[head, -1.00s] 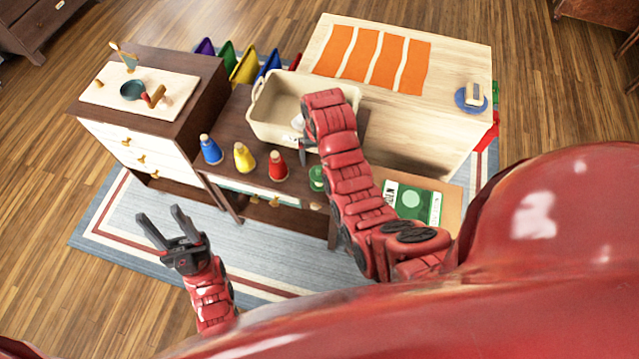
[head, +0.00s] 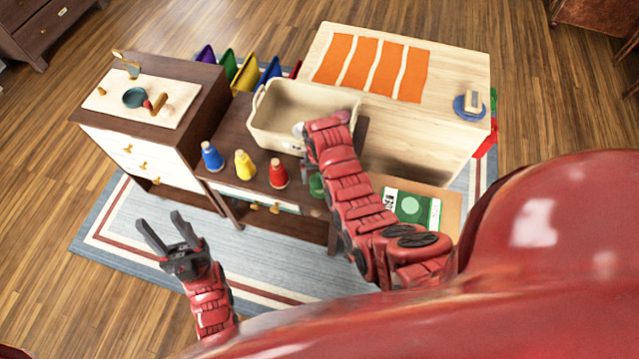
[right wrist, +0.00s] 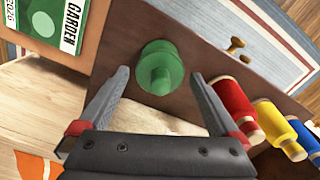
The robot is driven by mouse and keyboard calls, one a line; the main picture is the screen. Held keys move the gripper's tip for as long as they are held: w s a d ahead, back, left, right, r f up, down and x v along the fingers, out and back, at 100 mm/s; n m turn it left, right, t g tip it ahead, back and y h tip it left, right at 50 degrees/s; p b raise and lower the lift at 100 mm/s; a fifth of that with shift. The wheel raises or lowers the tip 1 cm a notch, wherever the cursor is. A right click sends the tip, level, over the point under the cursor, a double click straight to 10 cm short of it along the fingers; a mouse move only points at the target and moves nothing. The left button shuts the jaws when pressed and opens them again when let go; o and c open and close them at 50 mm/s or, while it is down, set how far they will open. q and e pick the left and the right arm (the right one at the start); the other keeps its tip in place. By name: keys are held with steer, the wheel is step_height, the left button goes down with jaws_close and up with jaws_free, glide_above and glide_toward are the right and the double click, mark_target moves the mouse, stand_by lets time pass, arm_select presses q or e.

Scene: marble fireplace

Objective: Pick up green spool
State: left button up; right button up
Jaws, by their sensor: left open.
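The green spool (head: 316,185) stands on the dark wooden table, partly hidden behind my right arm in the head view. In the right wrist view the green spool (right wrist: 158,68) shows whole, ahead of and between the two fingers of my right gripper (right wrist: 158,82). These fingers are spread apart with nothing between the pads that I can see clearly; contact with the spool is not visible. In the head view my right gripper is mostly hidden by its arm. My left gripper (head: 160,220) is open and empty above the rug, left of the table.
Red (head: 278,173), yellow (head: 245,165) and blue (head: 212,156) spools stand in a row left of the green one. A cream bin (head: 275,135) sits behind them. A green garden booklet (head: 412,208) lies to the right. A white-drawered cabinet (head: 140,150) stands at left.

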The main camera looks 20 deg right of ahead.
jaws_close()
steer(key=shift+r, duration=0.1)
stand_by(0.4)
